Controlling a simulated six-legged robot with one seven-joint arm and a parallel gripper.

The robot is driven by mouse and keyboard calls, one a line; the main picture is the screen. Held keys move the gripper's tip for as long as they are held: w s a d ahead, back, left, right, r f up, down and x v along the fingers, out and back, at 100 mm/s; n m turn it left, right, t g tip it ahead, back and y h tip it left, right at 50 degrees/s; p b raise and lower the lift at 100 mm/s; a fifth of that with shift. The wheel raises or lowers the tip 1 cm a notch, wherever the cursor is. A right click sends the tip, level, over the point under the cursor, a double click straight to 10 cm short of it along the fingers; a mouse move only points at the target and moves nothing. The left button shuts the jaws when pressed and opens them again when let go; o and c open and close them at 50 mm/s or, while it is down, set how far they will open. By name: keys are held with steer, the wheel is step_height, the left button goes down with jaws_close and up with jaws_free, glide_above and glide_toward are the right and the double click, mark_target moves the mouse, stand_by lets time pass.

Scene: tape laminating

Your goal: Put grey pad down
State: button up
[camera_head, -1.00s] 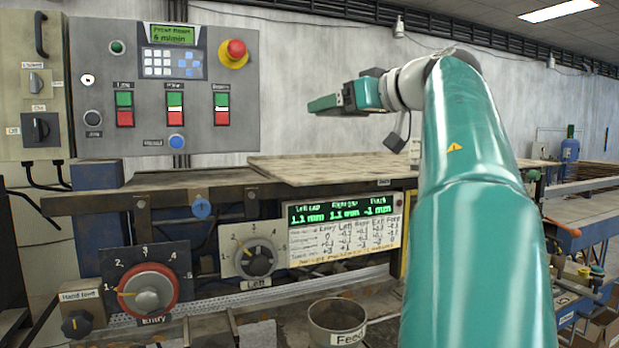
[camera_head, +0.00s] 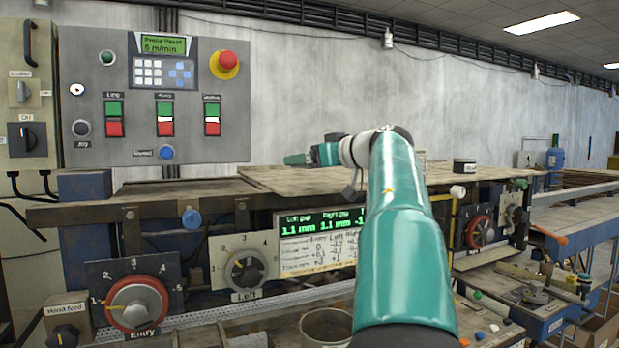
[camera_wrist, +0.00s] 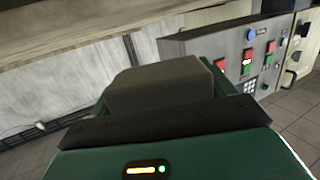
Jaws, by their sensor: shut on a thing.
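My gripper (camera_head: 296,159) is stretched out over the wooden board in the head view, with its green end pointing left. In the wrist view, a plain dark grey block, the grey pad (camera_wrist: 165,86), sits between the fingers of my gripper (camera_wrist: 165,75), just beyond the dark bar of the gripper body. The gripper is shut on it. In the head view the pad cannot be made out. The board (camera_head: 265,180) lies flat on top of the machine below my gripper; the gap between them is hard to judge.
The control panel (camera_head: 165,100) stands behind on the left. A small dark tin (camera_head: 464,166) sits on the machine top to the right of my arm. Dials and a green readout (camera_head: 310,222) line the front. A round pot (camera_head: 327,328) stands below, partly hidden by my arm.

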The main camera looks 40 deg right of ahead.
mark_target(312, 186)
steer(key=shift+w+d+f, duration=0.15)
steer(key=shift+w+f, duration=0.05)
steer(key=shift+f, duration=0.9)
steer(key=shift+w+d+f, duration=0.15)
steer(key=shift+f, duration=0.95)
steer(key=o, duration=1)
steer(key=shift+c, duration=0.2)
steer(key=shift+s+r, duration=0.15)
steer(key=shift+s, duration=0.05)
steer(key=s+d+r, duration=0.1)
steer(key=s, duration=1)
steer(key=shift+s+r, duration=0.2)
steer(key=shift+r, duration=0.15)
steer(key=shift+d, duration=0.1)
